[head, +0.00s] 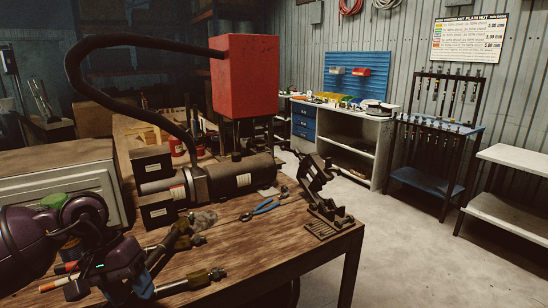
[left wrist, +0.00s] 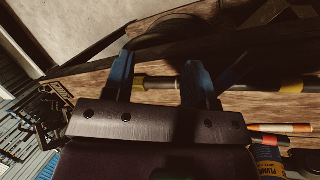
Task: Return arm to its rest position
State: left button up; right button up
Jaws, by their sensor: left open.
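My left arm (head: 85,215) comes in at the lower left of the head view, above the near-left part of the wooden bench. Its gripper (head: 150,270) has blue fingers, spread apart. In the left wrist view the two fingers of my left gripper (left wrist: 160,85) stand open. A dark rod-like hose piece with yellow bands (left wrist: 155,83) lies across beyond the fingers. I cannot tell whether they touch it. In the head view, one hose fitting (head: 195,280) lies near the fingers and another (head: 180,235) lies behind. My right gripper is not in view.
The crimper cylinder (head: 240,175) lies on the wooden bench (head: 270,235), with a red box (head: 245,75) above it and a thick black hose (head: 120,40). Blue pliers (head: 262,207) and a black vise-like stand (head: 323,195) are to the right. Floor is open beyond.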

pick_arm(q)
jog(key=s+d+f+n+t+h, duration=0.1)
jog(key=s+d+n+t+h, duration=0.15)
jog(key=d+n+h, duration=0.65)
jog(key=s+d+f+n+t+h, duration=0.2)
jog(key=d+n+t+h, duration=0.3)
jog(key=n, duration=0.8)
jog(key=a+f+n+t+y, duration=0.5)
jog(key=n+t+y, duration=0.1)
jog(key=n, duration=1)
jog(key=a+f+n+t+y, duration=0.5)
jog(key=f+n+t, duration=0.1)
jog(key=n, duration=1)
jog(key=s+a+f+n+g+y, duration=0.2)
jog(key=s+f+n+g+y, duration=0.1)
jog(key=s+f+n, duration=0.3)
jog(key=s+a+f+n+g+y, duration=0.3)
jog(key=s+f+n, duration=0.3)
jog(key=n, duration=0.5)
notch_tip(320, 180, down, 3)
jog(key=shift+a+r+g+y, duration=0.2)
jog(key=shift+g+y, duration=0.15)
jog(key=shift+y, duration=0.25)
